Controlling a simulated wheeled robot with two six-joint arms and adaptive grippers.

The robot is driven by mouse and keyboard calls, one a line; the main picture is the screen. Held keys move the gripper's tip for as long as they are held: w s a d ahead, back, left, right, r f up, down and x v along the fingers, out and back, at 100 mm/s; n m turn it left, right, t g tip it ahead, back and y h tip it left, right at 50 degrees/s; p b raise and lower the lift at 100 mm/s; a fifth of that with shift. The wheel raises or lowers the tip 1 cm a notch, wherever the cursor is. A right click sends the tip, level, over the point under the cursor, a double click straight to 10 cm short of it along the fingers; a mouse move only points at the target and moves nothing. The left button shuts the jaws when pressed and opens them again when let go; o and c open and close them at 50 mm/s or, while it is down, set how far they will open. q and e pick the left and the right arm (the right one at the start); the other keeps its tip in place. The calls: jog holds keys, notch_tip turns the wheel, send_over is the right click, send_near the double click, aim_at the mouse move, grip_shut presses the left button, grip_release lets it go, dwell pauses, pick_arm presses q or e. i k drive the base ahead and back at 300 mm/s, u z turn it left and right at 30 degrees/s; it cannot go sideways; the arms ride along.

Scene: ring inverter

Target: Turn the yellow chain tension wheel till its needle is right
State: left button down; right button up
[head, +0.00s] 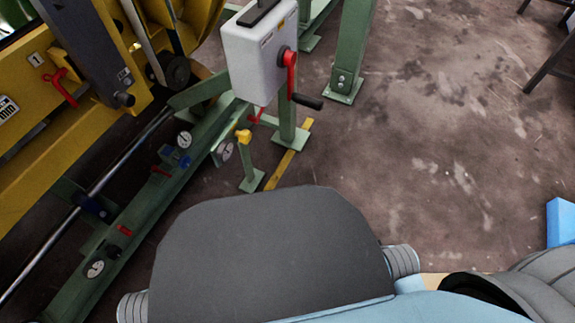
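A small yellow knob (243,136) sits on top of a short green post, left of centre in the head view. It may be the yellow chain tension wheel, but it is too small to be sure. A round white gauge (224,152) is just to its left, seen at a slant. A second white gauge (184,140) is further left on the green rail, and a third gauge (95,269) is at the lower left. I cannot read the needles. Neither of my grippers shows, and nothing is seen touching the yellow knob.
A white box (258,55) with a red and black crank (297,85) stands behind the post. A yellow machine (60,110) and green frame rail (140,220) fill the left. The floor (440,150) to the right is mostly clear. A blue object (561,222) is at the right edge.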

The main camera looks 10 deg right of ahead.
aim_at(244, 135)
jog(key=z, duration=0.35)
jog(key=k, duration=0.6)
jog(key=u, duration=0.75)
jog(key=i, duration=1.55)
jog(key=z, duration=0.55)
